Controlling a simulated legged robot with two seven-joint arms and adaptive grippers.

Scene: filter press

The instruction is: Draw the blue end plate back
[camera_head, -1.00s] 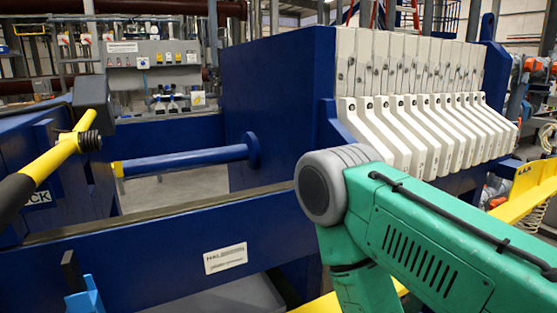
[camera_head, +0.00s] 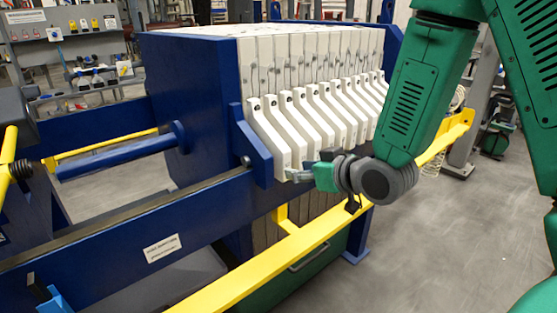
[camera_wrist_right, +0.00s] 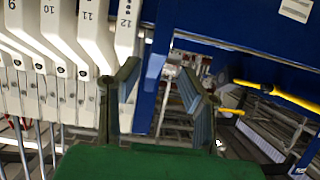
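The blue end plate (camera_head: 195,100) stands upright at the left end of the white filter plates (camera_head: 315,110), and its blue side shoulder (camera_head: 252,148) sticks out near the rail. My right gripper (camera_head: 298,172) is beside this shoulder, at the lower ends of the white plates' handles. In the right wrist view my right gripper (camera_wrist_right: 158,72) is open, with its two fingers apart. The blue end plate (camera_wrist_right: 154,75) shows between and beyond the fingers, next to the white plate marked 12 (camera_wrist_right: 126,28). I cannot tell whether a finger touches it. My left gripper is not in view.
A blue ram (camera_head: 115,158) runs from the left to the end plate. A blue side rail (camera_head: 120,225) and a yellow bar (camera_head: 280,262) run along the near side. A grey panel (camera_head: 65,45) stands behind. Bare floor (camera_head: 420,250) lies at the right.

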